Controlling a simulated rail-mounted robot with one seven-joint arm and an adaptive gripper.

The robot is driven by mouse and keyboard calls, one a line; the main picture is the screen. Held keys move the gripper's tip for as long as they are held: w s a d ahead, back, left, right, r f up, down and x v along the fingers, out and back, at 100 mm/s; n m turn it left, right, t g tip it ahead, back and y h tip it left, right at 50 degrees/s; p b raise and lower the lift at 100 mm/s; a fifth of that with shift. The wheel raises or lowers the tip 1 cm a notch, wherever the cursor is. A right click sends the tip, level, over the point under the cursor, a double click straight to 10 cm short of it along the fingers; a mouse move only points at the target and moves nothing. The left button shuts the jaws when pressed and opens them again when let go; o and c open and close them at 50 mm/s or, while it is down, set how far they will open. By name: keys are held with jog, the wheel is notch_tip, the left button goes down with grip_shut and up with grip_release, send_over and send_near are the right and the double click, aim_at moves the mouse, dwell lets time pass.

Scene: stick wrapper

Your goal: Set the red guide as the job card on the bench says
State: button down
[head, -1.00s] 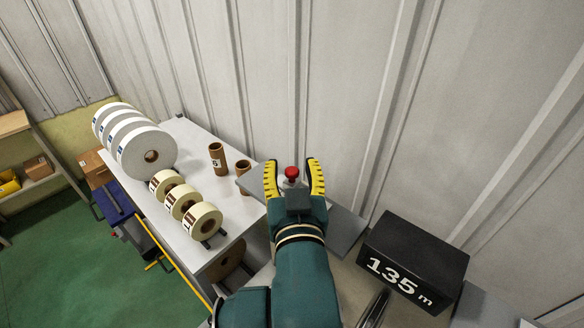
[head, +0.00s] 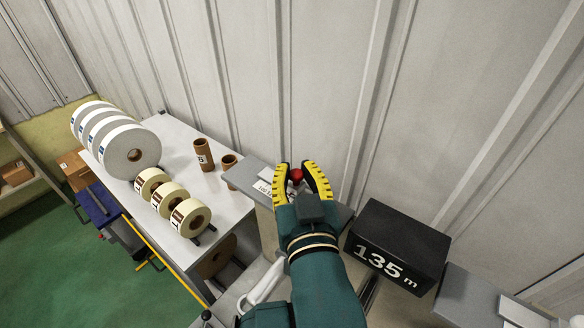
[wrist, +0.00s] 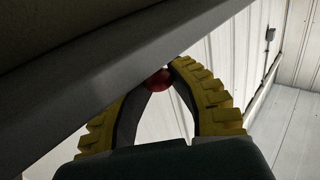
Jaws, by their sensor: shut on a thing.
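The red guide (head: 296,175) shows as a small red knob between the yellow-and-black fingertips of my gripper (head: 298,172). My gripper is shut on it, beside the grey rail-like bar (head: 262,172). In the wrist view the red knob (wrist: 158,79) sits between the fingertips, close under a dark grey edge (wrist: 150,60). A small white label with print (head: 263,187) shows on the bar just left of the gripper; its text is too small to read fully. I cannot identify the job card for certain.
A black box marked "135 m" (head: 398,244) stands right of my arm. On the white bench (head: 168,130) at left are large white rolls (head: 131,150), smaller cream rolls (head: 190,217) and brown cores (head: 204,155). A ribbed wall (head: 330,80) stands close behind.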

jog(key=c, duration=0.9)
grip_release()
jog(key=s, duration=1.2)
jog(key=shift+d, duration=0.4)
